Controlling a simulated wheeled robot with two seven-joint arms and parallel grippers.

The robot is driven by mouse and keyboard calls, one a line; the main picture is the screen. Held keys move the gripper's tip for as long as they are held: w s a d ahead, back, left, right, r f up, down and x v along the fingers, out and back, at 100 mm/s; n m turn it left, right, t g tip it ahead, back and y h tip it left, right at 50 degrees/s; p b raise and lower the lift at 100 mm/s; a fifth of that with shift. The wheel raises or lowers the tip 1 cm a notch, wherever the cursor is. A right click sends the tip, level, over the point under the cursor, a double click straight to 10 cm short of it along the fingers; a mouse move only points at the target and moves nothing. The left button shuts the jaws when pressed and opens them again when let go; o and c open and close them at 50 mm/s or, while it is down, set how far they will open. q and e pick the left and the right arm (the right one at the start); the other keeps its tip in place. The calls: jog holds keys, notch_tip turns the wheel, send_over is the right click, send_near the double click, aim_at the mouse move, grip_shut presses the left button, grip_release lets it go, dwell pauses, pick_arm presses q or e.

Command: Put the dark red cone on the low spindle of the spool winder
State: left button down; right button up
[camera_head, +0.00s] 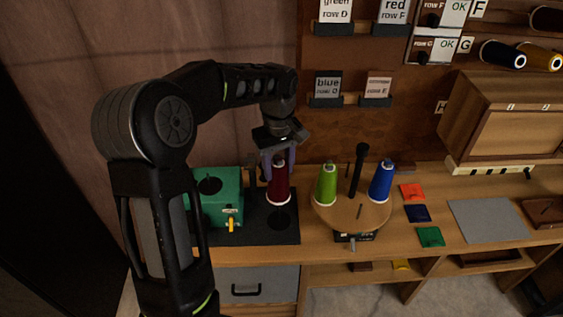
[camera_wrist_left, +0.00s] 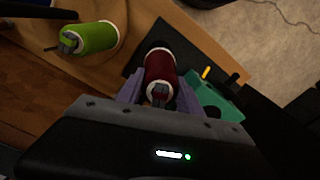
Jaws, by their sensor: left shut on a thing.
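The dark red cone (camera_head: 279,187) stands upright between the fingers of my left gripper (camera_head: 279,160), which is shut on it near its top. It is over the black base of the green spool winder (camera_head: 222,200). In the left wrist view the dark red cone (camera_wrist_left: 159,72) sits between the two purple-grey fingers (camera_wrist_left: 158,100), with the green winder body (camera_wrist_left: 215,103) beside it. A dark round spot shows on the base just in front of the cone. I cannot tell whether the cone touches the base or a spindle. My right gripper is not in view.
Right of the winder, a round wooden stand (camera_head: 340,217) holds a green cone (camera_head: 326,184), a blue cone (camera_head: 382,181) and a tall black post (camera_head: 359,168). Coloured squares and a grey mat (camera_head: 488,220) lie further right. Label cards hang on the back wall.

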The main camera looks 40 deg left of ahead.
pick_arm(q)
jog(key=shift+f, duration=0.15)
jog(key=shift+f+b, duration=3.7)
jog(key=shift+f, duration=1.3)
jog(key=shift+d+f, duration=0.1)
jog(key=shift+f, duration=0.05)
jog(key=shift+f+b, duration=0.15)
jog(key=shift+b, duration=0.15)
jog(key=c, duration=0.7)
grip_release()
notch_tip(320, 180, up, 8)
jog(key=shift+b, duration=0.3)
